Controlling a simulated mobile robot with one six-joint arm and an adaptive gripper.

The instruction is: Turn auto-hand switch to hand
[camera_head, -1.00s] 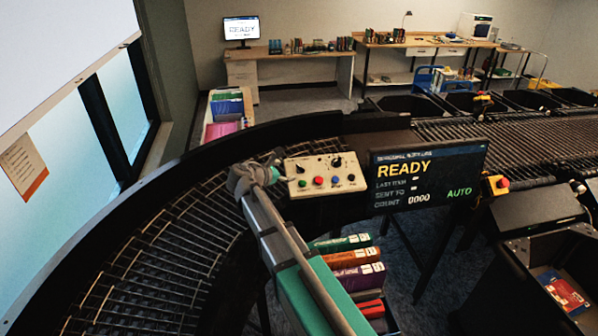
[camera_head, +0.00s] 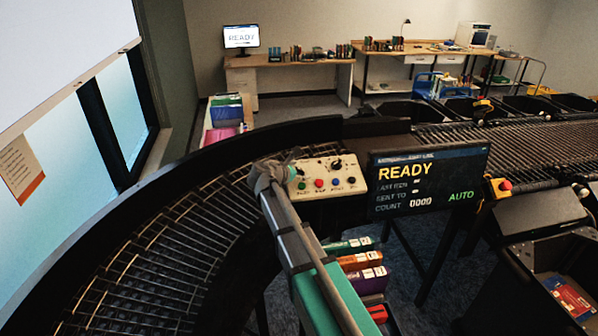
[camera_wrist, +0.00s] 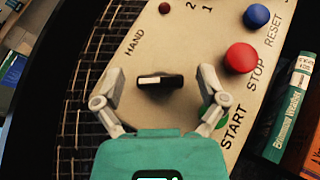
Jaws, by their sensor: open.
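The auto-hand switch (camera_wrist: 160,81) is a black knob with a white line on its left half in the wrist view, and its bar lies level in that picture. The word HAND stands up and left of it; no AUTO label is visible beside it. My gripper (camera_wrist: 161,77) is open, with one finger on each side of the knob and gaps between. In the head view my gripper (camera_head: 272,175) is at the left end of the beige control panel (camera_head: 325,190). The display (camera_head: 428,182) reads READY and, in green, AUTO.
The red stop button (camera_wrist: 241,57) and blue reset button (camera_wrist: 256,16) are to the right of the knob. The green start button (camera_wrist: 214,113) is partly hidden behind the right finger. Books (camera_head: 360,262) stand below the panel. The roller conveyor (camera_head: 170,250) curves on the left.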

